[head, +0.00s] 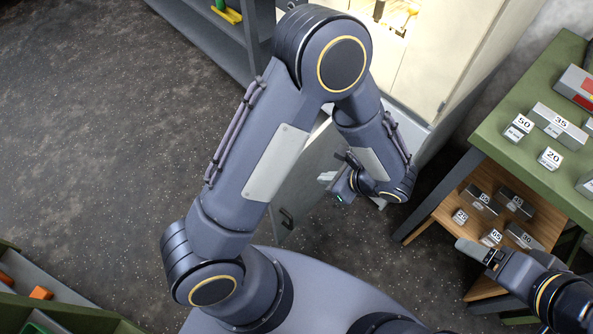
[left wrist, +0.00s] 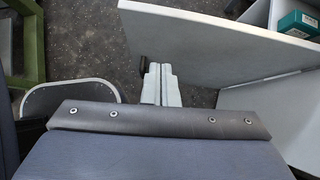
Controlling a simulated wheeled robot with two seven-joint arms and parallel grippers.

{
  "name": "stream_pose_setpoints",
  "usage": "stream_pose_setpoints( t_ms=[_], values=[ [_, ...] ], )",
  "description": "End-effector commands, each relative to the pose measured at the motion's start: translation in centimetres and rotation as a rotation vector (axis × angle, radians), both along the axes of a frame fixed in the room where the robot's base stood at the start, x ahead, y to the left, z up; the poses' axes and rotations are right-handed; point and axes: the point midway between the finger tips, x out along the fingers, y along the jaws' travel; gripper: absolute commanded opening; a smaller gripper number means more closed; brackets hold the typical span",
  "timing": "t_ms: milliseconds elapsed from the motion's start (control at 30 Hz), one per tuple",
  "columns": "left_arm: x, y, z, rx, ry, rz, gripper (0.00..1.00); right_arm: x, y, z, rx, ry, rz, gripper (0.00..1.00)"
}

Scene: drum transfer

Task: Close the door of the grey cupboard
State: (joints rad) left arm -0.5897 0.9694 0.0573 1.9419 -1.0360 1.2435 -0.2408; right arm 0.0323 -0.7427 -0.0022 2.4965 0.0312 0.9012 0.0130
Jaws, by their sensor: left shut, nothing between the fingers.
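The grey cupboard (head: 415,128) stands at the top, mostly behind my left arm. Its grey door (head: 308,172) stands open, swung out towards me, with a dark handle (head: 287,219) near its free edge. The door (left wrist: 215,45) also fills the upper part of the left wrist view. My left gripper (head: 328,178) is shut and empty, at the door's right side in the head view. Its fingers (left wrist: 158,82) point at the door panel in the left wrist view; I cannot tell if they touch it. My right gripper (head: 478,250) is apart from the door; its jaw opening is unclear.
A green table (head: 490,127) with numbered blocks stands at the right, above a wooden shelf (head: 440,212) with more blocks, close to my right gripper. A grey shelf unit (head: 225,45) is at the top. The speckled floor (head: 110,130) at the left is clear.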

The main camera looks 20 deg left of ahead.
Motion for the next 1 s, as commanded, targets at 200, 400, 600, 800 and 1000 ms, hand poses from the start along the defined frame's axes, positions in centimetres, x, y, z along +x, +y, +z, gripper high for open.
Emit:
stream_pose_setpoints(
  t_ms=[200, 400, 600, 800, 1000],
  values=[
    [0.3, -0.4, -1.9, 0.047, 0.015, -0.078, 0.0, 0.0, 0.0, -0.1, 0.0, 0.0, 0.0, 0.76],
    [0.8, 1.9, -4.3, 0.047, 0.019, -0.074, 0.0, 0.0, 0.0, 0.0, 0.0, 0.0, 0.0, 0.76],
    [1.6, 5.0, -7.4, 0.046, 0.02, -0.072, 0.0, 0.0, 0.0, 0.1, 0.0, 0.0, 0.0, 0.76],
    [2.4, 7.9, -8.3, 0.043, 0.016, -0.071, 0.0, 0.0, 0.0, 0.7, 0.0, 0.0, 0.0, 0.76],
    [2.9, 9.6, -8.4, 0.043, 0.015, -0.072, 0.0, 0.0, 0.0, 1.0, 0.0, 0.0, 0.0, 0.76]
  ],
)
